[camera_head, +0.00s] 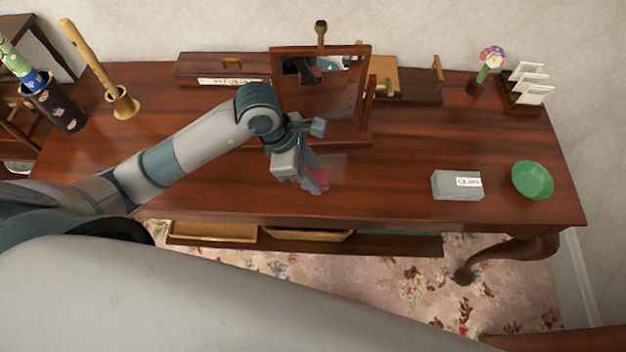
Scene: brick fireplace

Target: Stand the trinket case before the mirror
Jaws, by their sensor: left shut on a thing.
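The mirror (338,98) stands in a dark wooden frame at the back middle of the desk and reflects part of my arm. My left gripper (306,176) is in front of the mirror, low over the desk, shut on a small see-through case with red in it (319,179), which looks like the trinket case. The gripper hides part of the case. I cannot tell whether the case touches the desk. My right gripper is out of view.
A grey box with a paper label (446,187) and a green bowl (532,180) are at the right. A letter rack (524,92) and a flower vase (476,84) stand behind them. A long wooden box (207,67) lies left of the mirror. Desk between case and grey box is clear.

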